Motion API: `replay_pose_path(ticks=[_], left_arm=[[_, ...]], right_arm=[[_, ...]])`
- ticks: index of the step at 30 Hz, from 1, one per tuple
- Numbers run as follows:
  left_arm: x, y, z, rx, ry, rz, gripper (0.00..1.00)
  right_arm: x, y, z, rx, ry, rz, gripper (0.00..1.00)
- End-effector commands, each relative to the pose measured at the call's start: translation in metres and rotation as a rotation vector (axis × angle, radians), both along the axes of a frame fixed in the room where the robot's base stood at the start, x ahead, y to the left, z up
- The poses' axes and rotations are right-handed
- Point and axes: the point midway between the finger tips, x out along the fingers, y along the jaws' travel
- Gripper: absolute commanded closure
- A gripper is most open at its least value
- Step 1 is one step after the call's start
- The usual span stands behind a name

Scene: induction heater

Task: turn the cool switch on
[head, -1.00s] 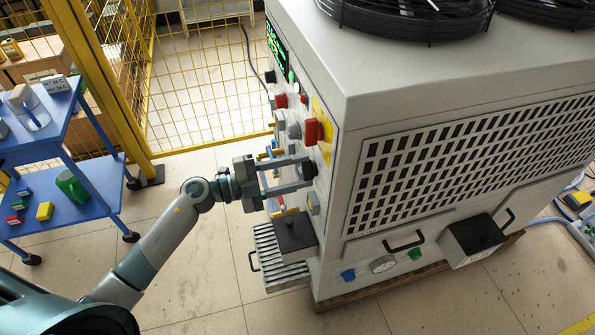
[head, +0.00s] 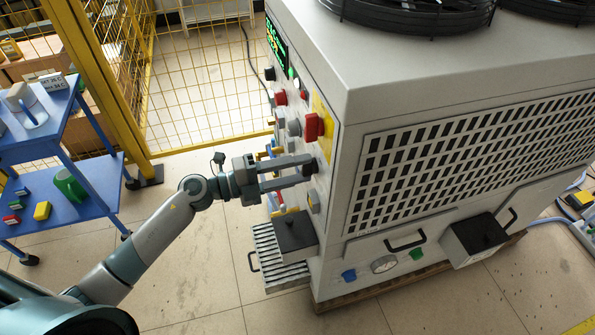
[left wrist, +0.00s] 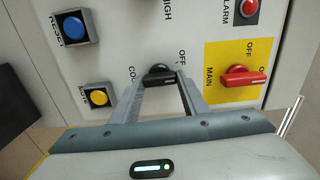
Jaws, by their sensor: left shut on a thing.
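The cool switch is a black rotary knob (left wrist: 160,77) on the grey front panel, beside lettering that starts "COO" and an "OFF" mark in the left wrist view. It also shows at the fingertips in the head view (head: 312,166). My left gripper (left wrist: 162,88) is shut on this knob, one finger on each side. In the head view the left gripper (head: 306,171) reaches the panel from the left. The fingers hide part of the knob, so its exact pointing direction is hard to tell. My right gripper is not in view.
Close by are the red main switch (left wrist: 243,78) on a yellow plate, a yellow button (left wrist: 98,96), a blue reset button (left wrist: 74,28) and a red alarm button (left wrist: 249,8). A dark box (head: 295,231) juts out below the gripper. A blue cart (head: 88,205) stands left.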

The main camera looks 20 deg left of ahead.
Motion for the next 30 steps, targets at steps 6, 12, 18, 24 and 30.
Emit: replay_pose_path(ticks=[6,12,18,24,30], left_arm=[[-0.001,0.0,-0.005,0.117,-0.17,-0.003,0.82],[-0.001,-0.001,-0.005,0.212,-0.31,-0.004,0.82],[-0.001,0.0,-0.004,0.279,-0.409,-0.003,0.82],[-0.001,-0.001,-0.004,0.313,-0.459,-0.004,0.82],[-0.001,-0.001,-0.003,0.321,-0.472,-0.004,0.82]], right_arm=[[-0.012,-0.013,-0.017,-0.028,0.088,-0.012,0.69],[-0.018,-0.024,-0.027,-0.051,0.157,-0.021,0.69],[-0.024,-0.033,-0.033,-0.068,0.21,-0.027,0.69],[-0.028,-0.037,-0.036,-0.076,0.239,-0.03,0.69],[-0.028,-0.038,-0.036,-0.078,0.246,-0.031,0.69]])
